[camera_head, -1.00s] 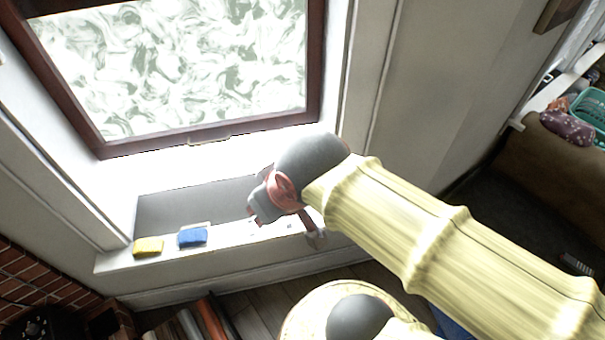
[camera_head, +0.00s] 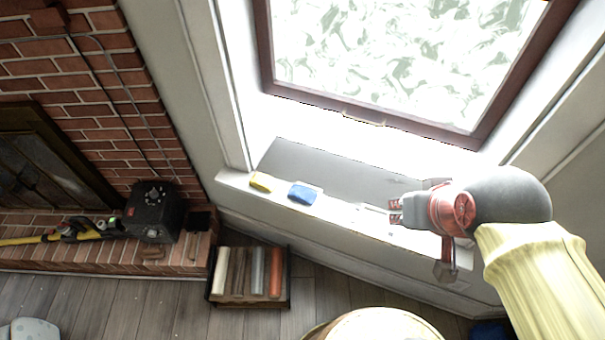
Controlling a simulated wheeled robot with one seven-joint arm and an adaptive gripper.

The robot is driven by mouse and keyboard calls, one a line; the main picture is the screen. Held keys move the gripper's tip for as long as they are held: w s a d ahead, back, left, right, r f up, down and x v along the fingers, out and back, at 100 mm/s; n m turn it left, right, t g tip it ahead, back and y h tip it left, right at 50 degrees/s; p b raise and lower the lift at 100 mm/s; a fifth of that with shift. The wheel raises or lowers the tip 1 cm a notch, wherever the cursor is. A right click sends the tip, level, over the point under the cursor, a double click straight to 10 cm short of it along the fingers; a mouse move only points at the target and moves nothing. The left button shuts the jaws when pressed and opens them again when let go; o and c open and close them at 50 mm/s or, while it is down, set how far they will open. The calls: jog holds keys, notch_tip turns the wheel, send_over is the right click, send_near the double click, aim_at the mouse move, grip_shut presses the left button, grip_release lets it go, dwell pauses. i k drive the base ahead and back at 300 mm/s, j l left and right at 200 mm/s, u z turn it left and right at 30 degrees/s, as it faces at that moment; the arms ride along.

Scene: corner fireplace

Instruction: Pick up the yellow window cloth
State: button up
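The yellow window cloth (camera_head: 261,182) lies at the left end of the white window sill (camera_head: 330,216). A blue cloth or sponge (camera_head: 303,193) lies just right of it on the same sill. My gripper (camera_head: 395,211) is over the right part of the sill, its fingers pointing left. It is well to the right of both cloths and touches neither. The two fingertips appear apart with nothing visible between them.
The window frame (camera_head: 400,130) rises behind the sill. A brick fireplace (camera_head: 110,70) with a black box (camera_head: 153,212) on its hearth stands left. A crate of books or rolls (camera_head: 248,302) is on the floor below the sill. A round pale top (camera_head: 380,328) is at the bottom.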

aim_at(260, 180)
jog(key=j, duration=0.55)
jog(key=i+j, duration=0.15)
jog(key=j, duration=1)
